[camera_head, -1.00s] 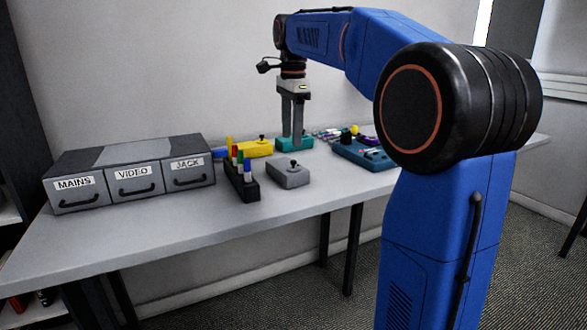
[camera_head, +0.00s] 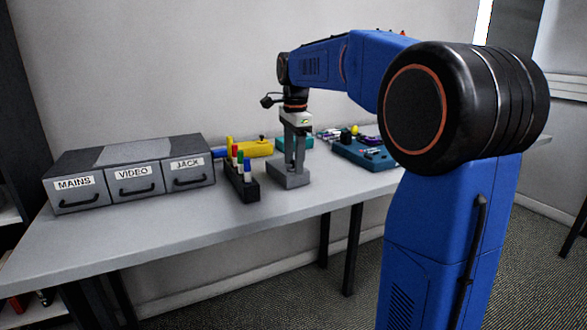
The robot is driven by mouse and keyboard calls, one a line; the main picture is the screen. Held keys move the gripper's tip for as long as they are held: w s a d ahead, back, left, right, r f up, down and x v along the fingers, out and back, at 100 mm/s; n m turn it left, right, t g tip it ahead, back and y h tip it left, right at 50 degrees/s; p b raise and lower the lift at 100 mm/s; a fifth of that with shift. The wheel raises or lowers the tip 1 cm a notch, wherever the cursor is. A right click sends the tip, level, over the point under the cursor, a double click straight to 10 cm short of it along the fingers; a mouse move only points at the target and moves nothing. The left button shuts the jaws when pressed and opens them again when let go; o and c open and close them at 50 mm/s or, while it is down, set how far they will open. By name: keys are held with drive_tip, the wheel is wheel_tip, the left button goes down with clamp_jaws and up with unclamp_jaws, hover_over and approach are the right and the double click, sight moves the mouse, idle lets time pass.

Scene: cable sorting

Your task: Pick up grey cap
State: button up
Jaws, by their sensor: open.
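The grey cap (camera_head: 289,180) is a small grey block on the table, right of the marker holder. Its dark knob, visible earlier, is hidden behind the fingers now. My gripper (camera_head: 295,166) points straight down over the grey cap, its fingertips at or just above the top. I cannot tell whether the fingers touch it. The jaws are open, with a narrow gap between the fingers.
A black holder (camera_head: 241,186) with several coloured markers stands close left of the grey cap. A blue tray (camera_head: 362,152) lies right. Labelled drawers (camera_head: 131,176) stand left. The front table is clear.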

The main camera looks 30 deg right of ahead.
drive_tip(key=c, duration=1.2)
drive_tip(key=shift+r, duration=0.15)
wheel_tip(320, 180, up, 9)
drive_tip(key=shift+f, duration=4.4)
drive_tip(key=shift+c, duration=0.2)
